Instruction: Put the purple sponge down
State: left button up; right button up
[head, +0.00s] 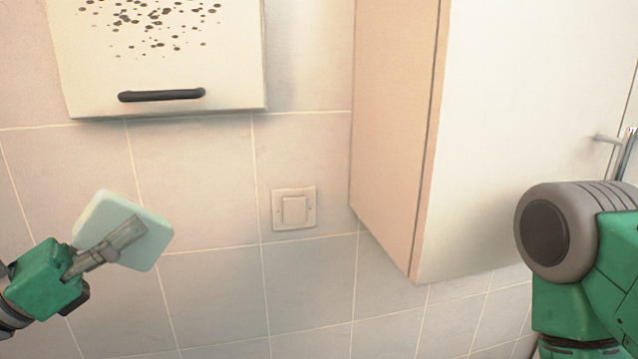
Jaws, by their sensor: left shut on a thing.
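A pale mint-green, block-shaped sponge (150,246) is at the lower left of the head view. I see no purple sponge. My left gripper (136,231) is shut on the mint sponge, with a grey finger lying across its near face. The sponge is held up in front of the tiled wall and appears clear of any surface. The far finger is hidden behind the sponge. My right gripper is out of the picture; only part of my right arm shows at the right.
A white cabinet door (230,75) with dark spots and a black handle (161,95) hangs at the upper left. A light switch (294,209) is on the tiled wall (310,270). A large wall cabinet (510,130) juts out at the right. No table or counter shows.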

pick_arm(q)
notch_tip(320, 180, down, 22)
jog(key=w+n+t+y+b, duration=0.2)
jog(key=n+t+y+b, duration=0.5)
jog(key=y, duration=0.4)
jog(key=s+f+n+y, duration=0.1)
jog(key=s+f+y, duration=0.2)
jog(key=f, duration=0.4)
jog(key=s+f+n+t+y+p, duration=0.1)
jog(key=s+f+n+y, duration=0.1)
jog(key=f, duration=0.5)
jog(key=shift+s+d+f+t+y, duration=0.2)
jog(key=shift+s+t+y, duration=0.1)
jog(key=shift+s+y, duration=0.6)
jog(key=shift+w, duration=0.1)
